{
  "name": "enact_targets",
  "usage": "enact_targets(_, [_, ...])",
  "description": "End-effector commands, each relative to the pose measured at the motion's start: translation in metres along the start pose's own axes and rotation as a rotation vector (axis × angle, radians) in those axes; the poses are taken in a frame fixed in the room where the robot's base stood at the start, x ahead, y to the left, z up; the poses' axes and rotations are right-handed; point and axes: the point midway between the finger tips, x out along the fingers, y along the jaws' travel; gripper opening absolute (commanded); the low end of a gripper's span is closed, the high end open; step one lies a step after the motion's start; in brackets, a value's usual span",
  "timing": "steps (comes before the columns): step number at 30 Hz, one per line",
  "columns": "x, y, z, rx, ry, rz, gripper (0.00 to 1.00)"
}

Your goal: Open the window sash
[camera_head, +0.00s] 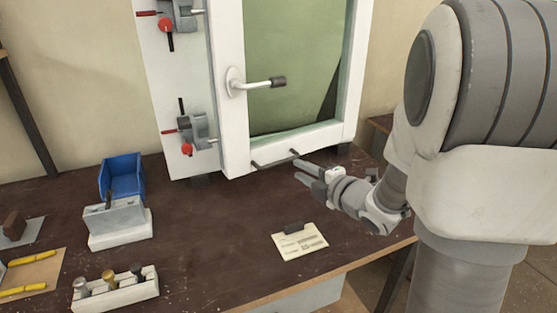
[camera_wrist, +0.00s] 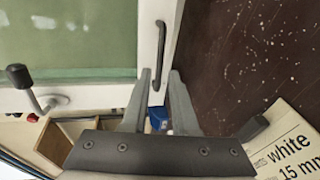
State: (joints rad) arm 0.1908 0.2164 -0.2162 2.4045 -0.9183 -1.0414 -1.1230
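The window sash (camera_head: 234,140) is a white frame around a greenish pane (camera_head: 295,70), standing upright at the back of the bench. Its lever handle (camera_head: 258,85) points right, with a dark grip at the end; it also shows in the wrist view (camera_wrist: 35,95). A dark bar pull (camera_head: 275,160) sits on the sash's bottom rail and shows in the wrist view (camera_wrist: 160,45). My gripper (camera_head: 297,171) is open and empty near the pull's right end. In the wrist view its fingertips (camera_wrist: 160,72) are apart, with the pull just beyond them; no contact is visible.
Two grey clamps with red knobs (camera_head: 187,149) sit on the white post left of the sash. A printed card (camera_head: 300,243) lies in front of my gripper. A blue bin (camera_head: 122,176), grey block (camera_head: 120,222) and holder (camera_head: 117,291) stand left. The bench middle is clear.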

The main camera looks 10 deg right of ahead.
Motion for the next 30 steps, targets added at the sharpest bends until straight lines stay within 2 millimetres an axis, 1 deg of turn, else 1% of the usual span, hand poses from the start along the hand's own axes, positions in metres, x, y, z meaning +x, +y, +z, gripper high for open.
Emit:
enact_targets(1, [0.013,-0.002,-0.001,-0.001,0.004,-0.002,0.27])
enact_targets(6, [0.048,-0.002,-0.001,-0.001,0.002,-0.002,0.27])
enact_targets(9, [0.065,-0.001,-0.001,-0.001,0.002,-0.001,0.27])
enact_targets(12, [0.078,-0.001,0.000,-0.001,0.001,-0.002,0.27])
enact_targets(15, [0.086,0.000,0.000,0.000,0.000,0.000,0.27])
enact_targets(18, [0.089,-0.001,0.000,0.001,0.000,-0.001,0.27])
enact_targets(26, [0.090,0.000,0.000,0.001,-0.001,-0.001,0.27])
enact_targets(30, [0.090,0.000,0.000,0.000,-0.001,-0.001,0.02])
